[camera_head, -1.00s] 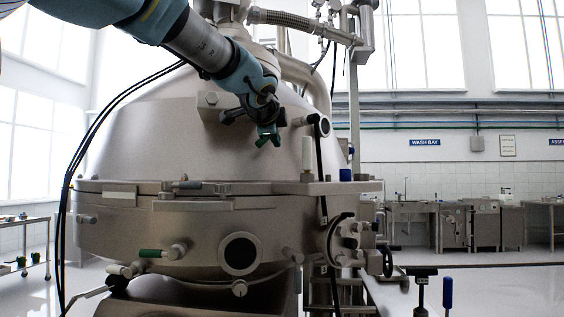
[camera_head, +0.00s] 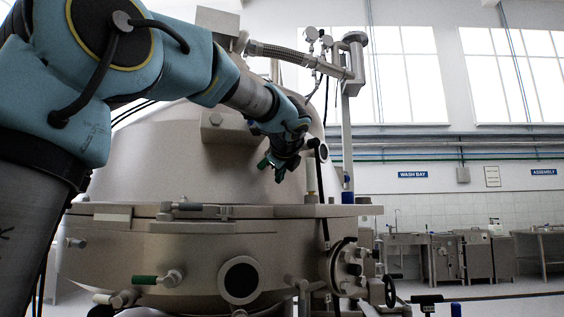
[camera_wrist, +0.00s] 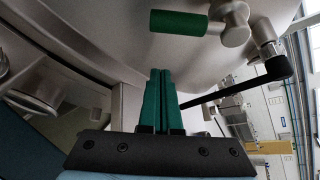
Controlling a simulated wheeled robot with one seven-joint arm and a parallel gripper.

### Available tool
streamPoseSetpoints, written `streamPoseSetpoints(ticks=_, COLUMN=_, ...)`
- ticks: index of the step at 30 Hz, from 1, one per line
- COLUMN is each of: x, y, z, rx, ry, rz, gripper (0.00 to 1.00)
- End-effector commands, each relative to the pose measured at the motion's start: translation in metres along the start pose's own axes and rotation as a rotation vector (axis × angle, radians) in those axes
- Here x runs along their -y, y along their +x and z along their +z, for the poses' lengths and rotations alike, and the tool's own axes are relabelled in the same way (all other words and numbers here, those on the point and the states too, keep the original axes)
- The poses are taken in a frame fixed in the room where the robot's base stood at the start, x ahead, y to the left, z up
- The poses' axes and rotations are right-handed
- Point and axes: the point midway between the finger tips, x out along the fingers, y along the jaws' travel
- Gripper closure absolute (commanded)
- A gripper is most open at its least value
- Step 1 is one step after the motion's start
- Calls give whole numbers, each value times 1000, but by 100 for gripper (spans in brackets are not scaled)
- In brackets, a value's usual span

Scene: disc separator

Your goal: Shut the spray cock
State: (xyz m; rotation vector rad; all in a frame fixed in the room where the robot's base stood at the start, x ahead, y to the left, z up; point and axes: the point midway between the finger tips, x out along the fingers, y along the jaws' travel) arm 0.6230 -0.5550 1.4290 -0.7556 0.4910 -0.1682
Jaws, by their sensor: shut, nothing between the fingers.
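My gripper (camera_head: 281,172) is in front of the right side of the big metal separator hood (camera_head: 170,160) in the head view. In the wrist view its two green fingers (camera_wrist: 161,100) are together with nothing between them. A valve with a green handle (camera_wrist: 178,22) and a metal body (camera_wrist: 233,25) is beyond the fingertips, apart from them; the handle lies crosswise. A green-handled cock (camera_head: 146,280) also sits low on the separator's front in the head view.
A black rod with a thick end (camera_wrist: 265,73) crosses right of the fingers in the wrist view. A flanged fitting with a handwheel (camera_head: 390,291) is at the separator's lower right. Wash-bay counters (camera_head: 405,255) stand far back, with open floor before them.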

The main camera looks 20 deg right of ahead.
Motion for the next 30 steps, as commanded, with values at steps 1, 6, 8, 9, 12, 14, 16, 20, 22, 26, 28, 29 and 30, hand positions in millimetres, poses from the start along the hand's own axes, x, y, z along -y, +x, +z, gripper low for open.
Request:
streamPoseSetpoints(ticks=1, x=1, y=10, z=1, rx=-2, ry=1, rz=3, gripper=100)
streamPoseSetpoints(ticks=6, x=3, y=1, z=26, rx=1, ry=-2, rz=-1, gripper=100)
streamPoseSetpoints(ticks=8, x=2, y=-1, z=31, rx=1, ry=-2, rz=-1, gripper=100)
streamPoseSetpoints(ticks=9, x=1, y=-1, z=33, rx=0, ry=-2, rz=0, gripper=100)
streamPoseSetpoints(ticks=12, x=0, y=-2, z=37, rx=-1, ry=-1, rz=0, gripper=100)
streamPoseSetpoints(ticks=14, x=0, y=-3, z=37, rx=-1, ry=-1, rz=0, gripper=100)
streamPoseSetpoints(ticks=16, x=0, y=-3, z=37, rx=-1, ry=-1, rz=-1, gripper=100)
streamPoseSetpoints(ticks=20, x=0, y=-2, z=37, rx=-1, ry=-1, rz=-1, gripper=100)
streamPoseSetpoints(ticks=22, x=0, y=-3, z=37, rx=-1, ry=-1, rz=-1, gripper=100)
streamPoseSetpoints(ticks=26, x=0, y=-3, z=38, rx=-1, ry=-1, rz=-1, gripper=100)
streamPoseSetpoints(ticks=28, x=0, y=-3, z=38, rx=-1, ry=-1, rz=-1, gripper=100)
streamPoseSetpoints(ticks=29, x=0, y=-4, z=38, rx=-1, ry=-1, rz=-1, gripper=100)
streamPoseSetpoints(ticks=30, x=0, y=-4, z=39, rx=-1, ry=-1, rz=-1, gripper=100)
